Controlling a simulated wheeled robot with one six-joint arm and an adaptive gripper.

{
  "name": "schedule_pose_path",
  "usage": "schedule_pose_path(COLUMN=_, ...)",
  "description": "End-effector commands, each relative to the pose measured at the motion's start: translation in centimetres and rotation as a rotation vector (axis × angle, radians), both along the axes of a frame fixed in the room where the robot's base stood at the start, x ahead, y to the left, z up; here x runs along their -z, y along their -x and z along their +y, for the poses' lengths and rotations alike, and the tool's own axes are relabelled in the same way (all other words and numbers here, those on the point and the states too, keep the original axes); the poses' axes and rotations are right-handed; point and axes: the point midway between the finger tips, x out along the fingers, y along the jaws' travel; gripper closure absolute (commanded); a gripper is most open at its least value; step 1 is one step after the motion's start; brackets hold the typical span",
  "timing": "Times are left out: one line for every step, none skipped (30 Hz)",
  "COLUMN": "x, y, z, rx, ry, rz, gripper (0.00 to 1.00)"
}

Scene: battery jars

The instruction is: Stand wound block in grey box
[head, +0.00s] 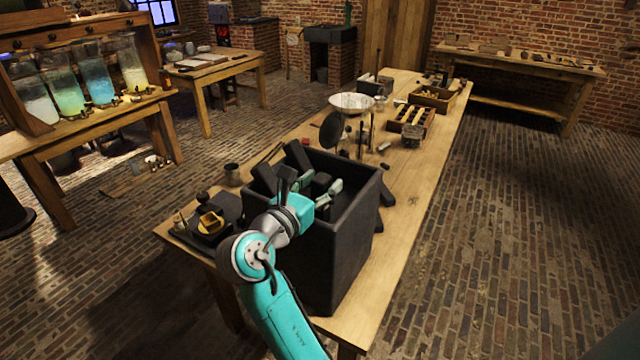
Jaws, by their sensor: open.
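The large dark grey box (345,245) stands open-topped near the front end of the long wooden table. My gripper (320,187) is over the box mouth, its pale fingers apart, at or just below rim height. I cannot tell whether anything is between them. Dark block-like shapes (297,156) show at the box's back left rim, partly hidden by my gripper and wrist. I cannot identify the wound block for certain. A small greyish block (412,136) sits farther up the table. The box floor is hidden.
A dark disc (332,129), a white dish (351,103) and wooden racks stand behind. The table's right edge is close to the box.

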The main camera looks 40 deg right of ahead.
Motion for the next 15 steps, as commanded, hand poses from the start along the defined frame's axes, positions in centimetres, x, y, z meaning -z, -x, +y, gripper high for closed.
schedule_pose_path(x=0.0, y=0.0, z=0.0, rx=0.0, ry=0.0, rz=0.0, gripper=0.43)
schedule_pose_path(x=-0.1, y=0.0, z=0.0, rx=0.0, ry=0.0, rz=-0.001, gripper=0.43)
schedule_pose_path(x=-0.2, y=0.0, z=0.0, rx=0.0, ry=0.0, rz=-0.001, gripper=0.43)
schedule_pose_path(x=-0.4, y=0.0, z=0.0, rx=0.0, ry=-0.001, rz=-0.002, gripper=0.43)
schedule_pose_path(x=-0.4, y=0.0, z=0.2, rx=-0.001, ry=0.0, rz=-0.001, gripper=0.43)
schedule_pose_path(x=-0.3, y=0.2, z=0.6, rx=-0.002, ry=0.0, rz=-0.001, gripper=0.43)
schedule_pose_path(x=-0.3, y=0.3, z=1.0, rx=-0.002, ry=0.0, rz=0.0, gripper=0.43)
schedule_pose_path(x=-0.3, y=0.4, z=1.4, rx=-0.003, ry=0.0, rz=0.0, gripper=0.43)
schedule_pose_path(x=-0.3, y=0.6, z=2.0, rx=-0.004, ry=0.0, rz=-0.001, gripper=0.43)
schedule_pose_path(x=-0.3, y=0.7, z=2.6, rx=-0.005, ry=0.0, rz=-0.001, gripper=0.43)
schedule_pose_path(x=-0.3, y=0.9, z=3.1, rx=-0.005, ry=0.0, rz=0.0, gripper=0.43)
schedule_pose_path(x=-0.3, y=1.1, z=3.9, rx=-0.005, ry=-0.001, rz=0.0, gripper=0.43)
schedule_pose_path(x=-0.3, y=1.3, z=4.5, rx=-0.006, ry=0.0, rz=0.0, gripper=0.43)
schedule_pose_path(x=-0.3, y=1.6, z=5.1, rx=-0.005, ry=0.001, rz=-0.001, gripper=0.43)
schedule_pose_path(x=-0.3, y=1.8, z=5.9, rx=-0.005, ry=-0.001, rz=-0.001, gripper=0.43)
